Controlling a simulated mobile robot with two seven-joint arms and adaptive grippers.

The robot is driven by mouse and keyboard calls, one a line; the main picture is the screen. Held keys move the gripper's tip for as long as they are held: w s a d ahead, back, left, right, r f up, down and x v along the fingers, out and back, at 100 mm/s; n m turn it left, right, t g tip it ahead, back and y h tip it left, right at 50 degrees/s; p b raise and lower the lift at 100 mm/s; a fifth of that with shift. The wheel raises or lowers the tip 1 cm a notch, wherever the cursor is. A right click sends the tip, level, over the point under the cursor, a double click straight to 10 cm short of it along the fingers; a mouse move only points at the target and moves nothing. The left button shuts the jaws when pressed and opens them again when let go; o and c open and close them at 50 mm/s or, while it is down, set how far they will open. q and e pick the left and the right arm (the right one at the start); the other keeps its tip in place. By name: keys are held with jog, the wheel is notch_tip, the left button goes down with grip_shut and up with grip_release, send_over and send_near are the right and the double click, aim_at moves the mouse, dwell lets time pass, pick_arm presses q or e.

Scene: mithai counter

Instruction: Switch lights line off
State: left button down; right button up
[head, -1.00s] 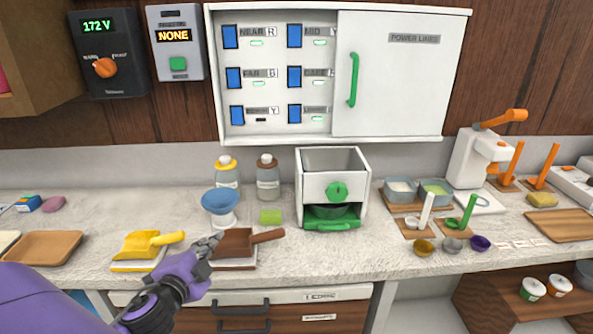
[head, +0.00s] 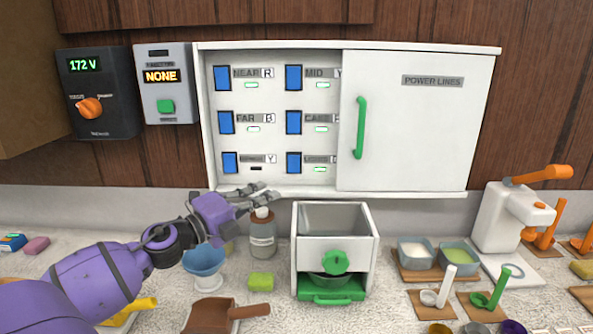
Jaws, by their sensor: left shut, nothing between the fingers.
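The power lines cabinet (head: 420,130) hangs on the wall, its left half open on two columns of blue switches. The bottom right switch (head: 293,162) has a partly unreadable label (head: 318,161) that may say lights; the small lamp under it (head: 320,169) glows green. My left gripper (head: 270,190) is shut and empty at the cabinet's lower edge, below the bottom row of switches and left of the bottom right one. I cannot tell whether it touches the cabinet. My right gripper is not in view.
The white door panel with a green handle (head: 360,128) covers the cabinet's right half. Below stand a bottle (head: 262,236), a blue bowl (head: 204,260) and a white press with a green knob (head: 335,262). A meter (head: 97,95) and a display box (head: 166,85) hang left.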

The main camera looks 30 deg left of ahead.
aim_at(294, 164)
pick_arm(q)
jog(key=x, duration=0.4)
jog(key=a+x, duration=0.1)
jog(key=x, duration=0.3)
jog(key=a+x, duration=0.1)
jog(key=x, duration=0.3)
jog(key=shift+w+r, duration=0.1)
jog(key=shift+w, duration=0.3)
jog(key=shift+w+a, duration=0.3)
jog(key=shift+r, duration=0.1)
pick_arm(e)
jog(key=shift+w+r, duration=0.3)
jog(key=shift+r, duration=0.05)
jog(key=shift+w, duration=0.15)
